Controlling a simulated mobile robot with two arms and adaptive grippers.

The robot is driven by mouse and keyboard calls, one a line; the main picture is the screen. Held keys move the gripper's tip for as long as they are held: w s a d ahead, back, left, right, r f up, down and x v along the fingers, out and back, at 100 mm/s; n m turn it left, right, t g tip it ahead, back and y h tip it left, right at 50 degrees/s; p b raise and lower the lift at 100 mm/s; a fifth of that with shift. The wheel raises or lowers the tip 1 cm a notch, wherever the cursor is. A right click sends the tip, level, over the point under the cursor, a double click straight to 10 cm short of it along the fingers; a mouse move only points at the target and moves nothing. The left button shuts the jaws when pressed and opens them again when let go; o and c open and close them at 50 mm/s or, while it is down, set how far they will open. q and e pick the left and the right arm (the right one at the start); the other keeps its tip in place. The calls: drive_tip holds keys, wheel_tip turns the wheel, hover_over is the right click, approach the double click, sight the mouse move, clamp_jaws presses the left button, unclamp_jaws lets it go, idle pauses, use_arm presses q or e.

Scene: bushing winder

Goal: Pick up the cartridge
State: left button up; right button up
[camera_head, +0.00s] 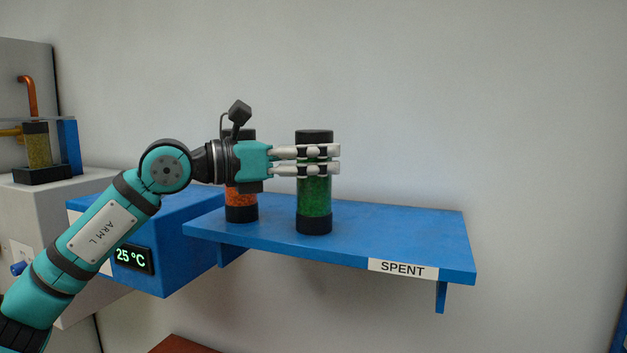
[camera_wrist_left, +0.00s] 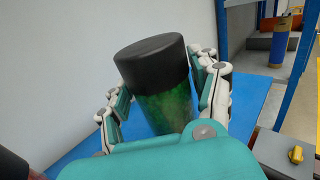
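A cartridge with green filling and black end caps (camera_head: 314,195) stands upright on the blue shelf marked SPENT (camera_head: 400,235). My left gripper (camera_head: 322,160) reaches in level from the left, its fingers at the cartridge's upper half. In the left wrist view the green cartridge (camera_wrist_left: 165,105) stands between the two fingers (camera_wrist_left: 165,95), with a small gap seen beside the left finger; it looks open around the cartridge. A second cartridge, orange with black caps (camera_head: 241,205), stands on the shelf behind my gripper and is partly hidden by it. My right gripper is not in view.
A blue box with a 25 °C display (camera_head: 131,259) is left of the shelf. A grey machine (camera_head: 50,200) at far left holds a yellowish cartridge (camera_head: 38,147). The shelf's right part is clear. The wrist view shows a blue and yellow cylinder (camera_wrist_left: 281,42) beyond a blue post.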

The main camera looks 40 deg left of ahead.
use_arm(q)
drive_tip(key=c, duration=1)
